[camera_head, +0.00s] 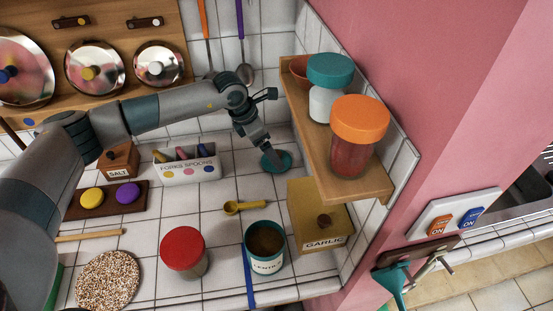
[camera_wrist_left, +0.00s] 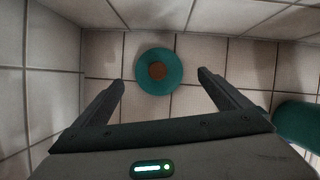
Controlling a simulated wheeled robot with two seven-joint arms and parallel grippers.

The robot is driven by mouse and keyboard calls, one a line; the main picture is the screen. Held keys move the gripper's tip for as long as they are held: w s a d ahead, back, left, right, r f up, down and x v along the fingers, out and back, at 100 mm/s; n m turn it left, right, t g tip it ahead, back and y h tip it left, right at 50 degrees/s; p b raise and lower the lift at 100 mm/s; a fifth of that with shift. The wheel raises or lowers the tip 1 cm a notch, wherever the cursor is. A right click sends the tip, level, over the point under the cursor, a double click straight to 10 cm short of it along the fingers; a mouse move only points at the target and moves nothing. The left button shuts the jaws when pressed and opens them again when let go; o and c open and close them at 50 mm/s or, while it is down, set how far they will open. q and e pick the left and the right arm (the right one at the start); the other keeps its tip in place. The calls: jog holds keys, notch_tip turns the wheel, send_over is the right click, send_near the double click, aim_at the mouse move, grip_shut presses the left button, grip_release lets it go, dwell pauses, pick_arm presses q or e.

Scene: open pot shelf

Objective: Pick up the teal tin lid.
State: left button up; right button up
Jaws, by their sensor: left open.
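The teal tin lid (camera_head: 283,160) lies on the white tiled counter near the back wall, beneath my left gripper (camera_head: 266,149). In the left wrist view the lid (camera_wrist_left: 146,84) is a round teal disc with a brown knob at its middle. It sits ahead of and between the two open, empty fingers of the gripper (camera_wrist_left: 161,80). In the head view the gripper covers part of the lid. I cannot tell whether they touch. An open teal tin (camera_head: 265,262) labelled as lentils stands at the counter's front. My right gripper is not in view.
A wooden shelf (camera_head: 314,154) on the right holds a teal-lidded jar (camera_head: 330,70) and an orange-lidded jar (camera_head: 358,120). A garlic box (camera_head: 307,220) stands below. A forks and spoons box (camera_head: 190,171) is left of the lid. A yellow scoop (camera_head: 245,206) lies in front.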

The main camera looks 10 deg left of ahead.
pick_arm(q)
jog(key=shift+w+d+f+p, duration=0.2)
jog(key=shift+f+p, duration=0.2)
jog(key=shift+p, duration=0.2)
jog(key=shift+w+d+f+p, duration=0.2)
jog(key=shift+f+p, duration=0.15)
jog(key=shift+p, duration=0.25)
jog(key=shift+p+x, duration=0.5)
jog(key=shift+x, duration=0.6)
jog(key=shift+w+d+f, duration=0.1)
jog(key=shift+w+f, duration=0.05)
jog(key=shift+f, duration=0.4)
jog(key=c, duration=1.1)
